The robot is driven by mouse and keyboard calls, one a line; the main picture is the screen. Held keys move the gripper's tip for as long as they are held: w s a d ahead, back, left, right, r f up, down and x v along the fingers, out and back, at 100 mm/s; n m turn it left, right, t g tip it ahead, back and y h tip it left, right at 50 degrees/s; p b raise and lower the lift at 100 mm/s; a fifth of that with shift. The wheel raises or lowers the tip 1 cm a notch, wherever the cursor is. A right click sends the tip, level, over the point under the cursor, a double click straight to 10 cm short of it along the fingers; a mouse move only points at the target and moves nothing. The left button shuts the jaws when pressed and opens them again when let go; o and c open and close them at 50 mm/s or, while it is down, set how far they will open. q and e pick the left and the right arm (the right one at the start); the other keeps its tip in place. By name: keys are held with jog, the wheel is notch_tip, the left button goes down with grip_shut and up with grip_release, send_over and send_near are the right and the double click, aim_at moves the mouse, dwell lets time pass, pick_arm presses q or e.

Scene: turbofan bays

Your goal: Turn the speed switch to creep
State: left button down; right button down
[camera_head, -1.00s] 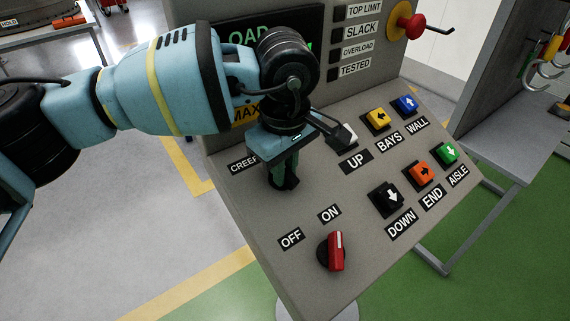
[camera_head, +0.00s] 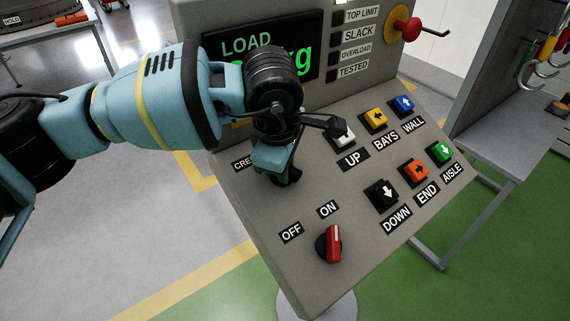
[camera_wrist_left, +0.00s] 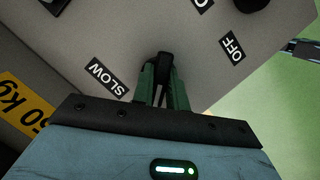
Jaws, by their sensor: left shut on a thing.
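The speed switch (camera_wrist_left: 163,60) shows as a black knob between the green fingers in the left wrist view. My left gripper (camera_wrist_left: 162,82) is shut on it; in the head view the gripper (camera_head: 286,176) points down at the sloping panel and hides most of the switch. The "CREEP" label (camera_head: 243,163) is partly covered by my gripper in the head view. The "SLOW" label (camera_wrist_left: 106,77) lies left of the fingers in the left wrist view. Which label the switch points at cannot be told. My right gripper is not in view.
A red on/off knob (camera_head: 333,243) sits near the panel's lower edge. Several push buttons, including a white one (camera_head: 343,136) and a black one (camera_head: 381,194), lie to the right. A red emergency knob (camera_head: 409,29) and the load display (camera_head: 300,50) are above.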

pick_arm(q)
jog(key=c, duration=1.4)
grip_release()
jog(key=v, duration=0.7)
jog(key=shift+r, duration=0.4)
jog(key=shift+s+f, duration=0.1)
jog(key=shift+s, duration=0.05)
